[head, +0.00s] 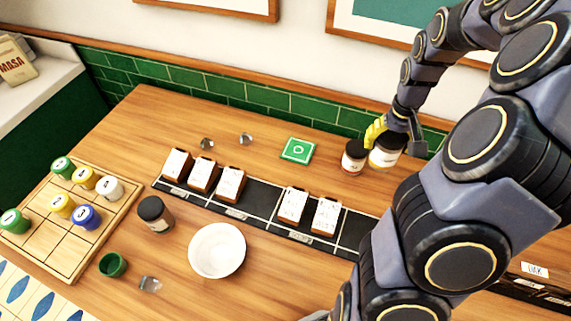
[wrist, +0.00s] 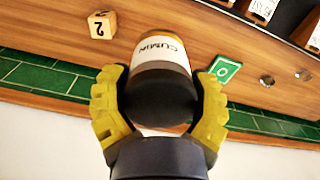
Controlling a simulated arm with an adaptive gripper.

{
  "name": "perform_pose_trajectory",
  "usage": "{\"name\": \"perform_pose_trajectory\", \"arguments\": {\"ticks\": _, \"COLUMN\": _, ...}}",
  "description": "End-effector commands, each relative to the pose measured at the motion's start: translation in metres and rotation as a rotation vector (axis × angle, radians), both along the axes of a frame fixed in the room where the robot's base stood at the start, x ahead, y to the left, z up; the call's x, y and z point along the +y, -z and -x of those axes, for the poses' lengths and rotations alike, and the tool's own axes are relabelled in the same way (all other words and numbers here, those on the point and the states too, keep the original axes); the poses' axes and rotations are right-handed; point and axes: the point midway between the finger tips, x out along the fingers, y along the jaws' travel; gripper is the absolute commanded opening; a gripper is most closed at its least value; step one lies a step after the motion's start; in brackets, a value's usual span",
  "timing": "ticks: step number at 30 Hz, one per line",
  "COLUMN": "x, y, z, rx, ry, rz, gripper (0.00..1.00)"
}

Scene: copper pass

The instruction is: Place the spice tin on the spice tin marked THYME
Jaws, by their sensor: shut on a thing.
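My gripper (head: 378,131) is at the back right of the table, shut on a spice tin (head: 385,156) with a dark lid, white label and yellowish contents. In the wrist view my gripper (wrist: 160,112) has a yellow finger on each side of the tin, whose label reads CUMIN (wrist: 161,50). I cannot tell whether it touches the table. A second dark-lidded tin (head: 353,158), reddish with a pale label, stands just left of it. A third dark-lidded tin (head: 156,214), brownish, stands at the front left. No THYME marking is legible on either.
A black strip (head: 262,228) with several white cards on brown holders crosses the table. A white bowl (head: 217,250), green cup (head: 112,265) and wooden board with coloured pieces (head: 75,240) lie in front and left. A green tile (head: 298,150) and a die (wrist: 102,25) are near the tin.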

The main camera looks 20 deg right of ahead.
Motion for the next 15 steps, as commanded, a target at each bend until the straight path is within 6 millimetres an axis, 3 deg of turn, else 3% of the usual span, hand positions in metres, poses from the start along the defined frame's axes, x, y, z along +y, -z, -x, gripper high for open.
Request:
{"name": "perform_pose_trajectory", "arguments": {"ticks": 1, "x": 0.023, "y": -0.005, "z": -0.018, "rx": -0.002, "ry": -0.074, "rz": 0.001, "gripper": 0.33}}
{"name": "perform_pose_trajectory", "arguments": {"ticks": 6, "x": 0.096, "y": -0.017, "z": -0.058, "rx": 0.003, "ry": -0.281, "rz": -0.001, "gripper": 0.33}}
{"name": "perform_pose_trajectory", "arguments": {"ticks": 10, "x": 0.156, "y": -0.026, "z": -0.076, "rx": 0.001, "ry": -0.439, "rz": 0.000, "gripper": 0.33}}
{"name": "perform_pose_trajectory", "arguments": {"ticks": 15, "x": 0.235, "y": -0.038, "z": -0.084, "rx": 0.000, "ry": -0.645, "rz": 0.002, "gripper": 0.33}}
